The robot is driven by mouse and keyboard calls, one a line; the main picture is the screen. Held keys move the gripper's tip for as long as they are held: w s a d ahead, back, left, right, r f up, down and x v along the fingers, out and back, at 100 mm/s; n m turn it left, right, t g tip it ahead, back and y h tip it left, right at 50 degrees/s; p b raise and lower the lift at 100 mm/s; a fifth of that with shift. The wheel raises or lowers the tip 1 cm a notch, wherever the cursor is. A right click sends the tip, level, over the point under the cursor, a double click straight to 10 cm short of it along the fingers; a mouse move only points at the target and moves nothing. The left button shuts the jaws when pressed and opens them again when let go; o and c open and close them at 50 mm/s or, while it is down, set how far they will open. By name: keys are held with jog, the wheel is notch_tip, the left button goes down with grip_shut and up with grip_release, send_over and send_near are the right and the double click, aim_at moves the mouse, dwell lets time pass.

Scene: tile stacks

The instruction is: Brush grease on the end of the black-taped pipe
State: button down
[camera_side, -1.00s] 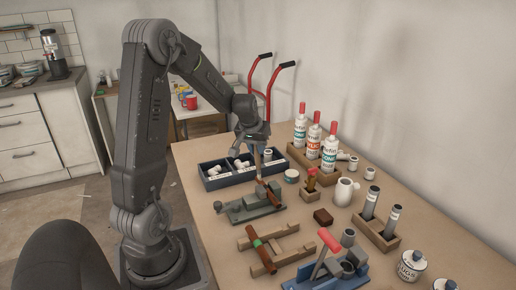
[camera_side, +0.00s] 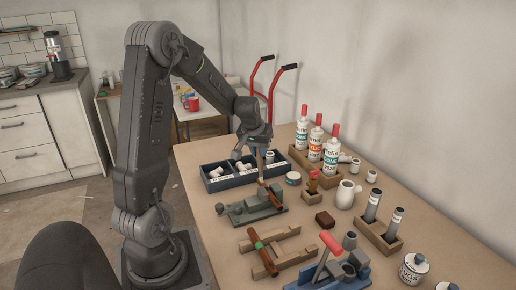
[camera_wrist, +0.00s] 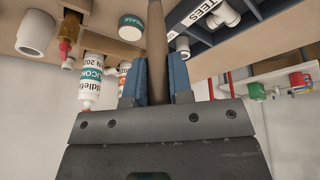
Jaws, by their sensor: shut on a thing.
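My gripper (camera_side: 261,152) is shut on a slim brown handle (camera_wrist: 156,45), which looks like a brush; it stands roughly upright between the blue fingers in the wrist view. In the side view its lower end is just above or at a copper-brown pipe (camera_side: 272,194) in a grey-green vise (camera_side: 250,211). I cannot tell whether they touch, and the bristles are not clear. Tape on this pipe is too small to make out. Another brown pipe (camera_side: 264,256) with a green band lies on wooden rests. A small white tub with a teal lid (camera_side: 293,178), perhaps the grease, also shows in the wrist view (camera_wrist: 131,27).
A dark divided bin (camera_side: 232,182) of white fittings stands behind the vise. Bottles with red caps (camera_side: 315,143) stand at the back right. A small wooden holder (camera_side: 312,186), a white jug (camera_side: 346,194), a rack of grey pipes (camera_side: 377,236) and a blue tool (camera_side: 328,275) crowd the right.

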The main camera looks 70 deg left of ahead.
jog(key=shift+d, duration=0.45)
jog(key=shift+a, duration=0.1)
jog(key=shift+a, duration=0.95)
jog(key=shift+r, duration=0.1)
notch_tip(320, 180, up, 7)
jog(key=shift+s, duration=0.3)
dwell(0.4)
dwell(0.7)
